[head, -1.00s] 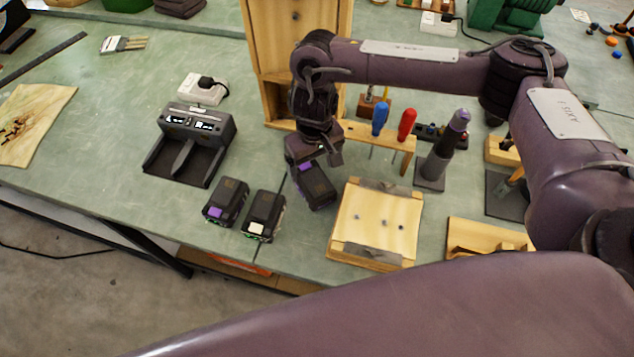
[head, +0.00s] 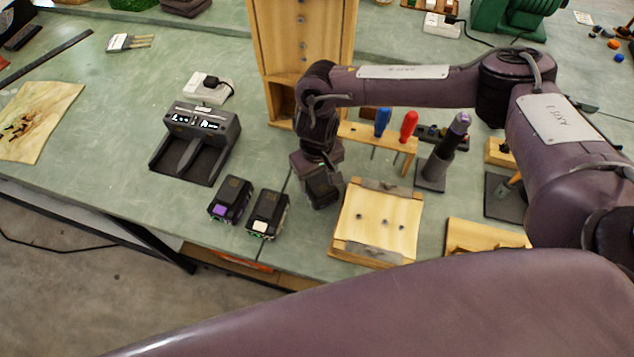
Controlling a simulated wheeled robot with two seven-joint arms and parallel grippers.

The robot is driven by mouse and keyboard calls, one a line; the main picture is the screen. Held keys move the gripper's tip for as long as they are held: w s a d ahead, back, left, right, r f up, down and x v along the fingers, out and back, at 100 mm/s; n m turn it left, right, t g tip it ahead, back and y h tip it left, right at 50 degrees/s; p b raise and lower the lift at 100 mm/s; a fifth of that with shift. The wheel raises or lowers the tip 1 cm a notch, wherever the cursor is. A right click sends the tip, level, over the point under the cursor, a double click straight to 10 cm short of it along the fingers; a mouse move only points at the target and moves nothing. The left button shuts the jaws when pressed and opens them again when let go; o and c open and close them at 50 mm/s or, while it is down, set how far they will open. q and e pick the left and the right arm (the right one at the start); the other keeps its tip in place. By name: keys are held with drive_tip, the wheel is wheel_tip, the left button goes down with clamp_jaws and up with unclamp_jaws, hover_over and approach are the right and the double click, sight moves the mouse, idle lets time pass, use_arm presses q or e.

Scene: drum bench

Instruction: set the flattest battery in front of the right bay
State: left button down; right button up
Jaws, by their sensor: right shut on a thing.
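The black charger (head: 178,165) stands left of centre, with two side-by-side bays and a lit display at its back. Two dark batteries stand in front of it to the right: one with a purple patch (head: 230,199) and one with a cream patch (head: 267,213). Their small charge lights are too small to read. My right gripper (head: 319,174) points down and is shut on a third dark battery (head: 324,191), right of the other two. The gripper covers its upper part; I cannot tell whether it touches the bench. My left gripper is not in view.
A wooden board on a block (head: 378,222) lies close to the right of the held battery. A screwdriver rack (head: 407,145) and a wooden cabinet (head: 300,55) stand behind. A white socket box (head: 210,89) is behind the charger.

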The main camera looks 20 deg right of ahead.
sight(316, 178)
drive_tip(key=shift+w, duration=0.1)
drive_tip(key=shift+c, duration=1.3)
drive_tip(key=shift+r, duration=0.3)
wheel_tip(316, 178, up, 19)
drive_tip(key=shift+r, duration=0.2)
